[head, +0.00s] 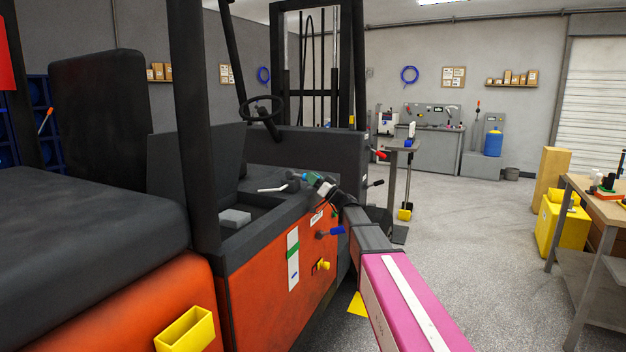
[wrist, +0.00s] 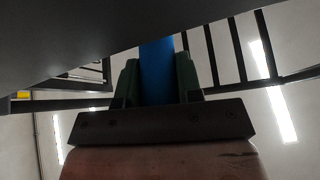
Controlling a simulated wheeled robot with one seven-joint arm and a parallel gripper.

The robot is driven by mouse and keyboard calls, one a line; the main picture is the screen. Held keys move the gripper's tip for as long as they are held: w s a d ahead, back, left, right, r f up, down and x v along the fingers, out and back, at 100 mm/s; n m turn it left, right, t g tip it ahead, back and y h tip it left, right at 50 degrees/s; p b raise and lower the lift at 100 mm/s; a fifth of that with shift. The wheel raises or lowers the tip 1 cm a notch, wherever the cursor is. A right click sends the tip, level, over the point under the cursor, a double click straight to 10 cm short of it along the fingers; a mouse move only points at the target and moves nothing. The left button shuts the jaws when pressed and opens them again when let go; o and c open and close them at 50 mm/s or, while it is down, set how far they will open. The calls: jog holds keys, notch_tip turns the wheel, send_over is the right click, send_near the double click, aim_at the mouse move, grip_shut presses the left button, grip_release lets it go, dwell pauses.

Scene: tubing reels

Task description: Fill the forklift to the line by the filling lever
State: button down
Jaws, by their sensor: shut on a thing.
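The forklift (head: 265,275), orange and black, fills the left and middle of the head view. My gripper (head: 303,178) is at the top edge of its side panel. In the wrist view its fingers (wrist: 158,82) are shut on a blue handle (wrist: 157,65), whose far end is cut off by a dark surface. It cannot be told for certain whether this is the filling lever.
A pale-handled lever (head: 272,188) and a grey block (head: 235,217) are by my gripper. A yellow holder (head: 185,330) is fixed low on the forklift. A workbench (head: 598,205) and yellow container (head: 562,225) stand at right.

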jog(key=c, duration=0.8)
grip_release()
jog(key=shift+d, duration=0.1)
jog(key=v, duration=1)
jog(key=shift+s+d+f, duration=0.2)
jog(key=shift+s, duration=0.05)
